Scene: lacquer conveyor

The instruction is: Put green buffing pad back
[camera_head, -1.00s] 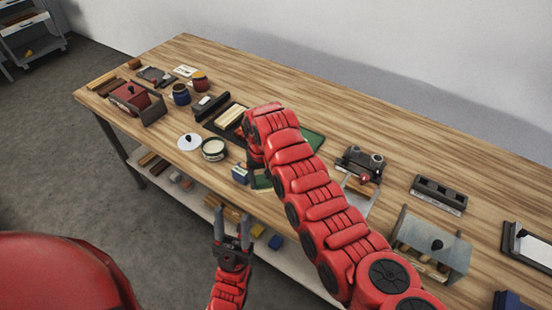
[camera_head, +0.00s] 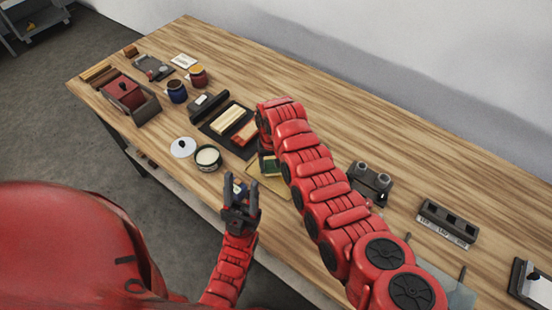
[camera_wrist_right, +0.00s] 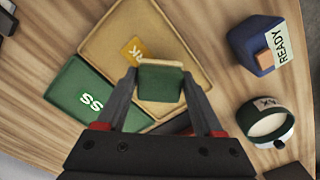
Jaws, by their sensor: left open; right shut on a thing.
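The green buffing pad (camera_wrist_right: 160,84), a small block with a tan edge, is between the fingers of my right gripper (camera_wrist_right: 160,90), which is shut on it. In the right wrist view it overlaps the near part of a tan mat (camera_wrist_right: 118,30); I cannot tell if it touches. A green mat (camera_wrist_right: 75,112) marked SS lies beside the tan one. In the head view, my right arm largely hides that gripper, over the tan mat (camera_head: 272,184). My left gripper (camera_head: 240,184) is open and empty near the table's front edge.
A dark tray (camera_head: 214,130) with pale and reddish blocks lies left of my right arm. An open round tin (camera_head: 207,158) and a white lid (camera_head: 184,147) stand in front of it. The table's back strip is clear.

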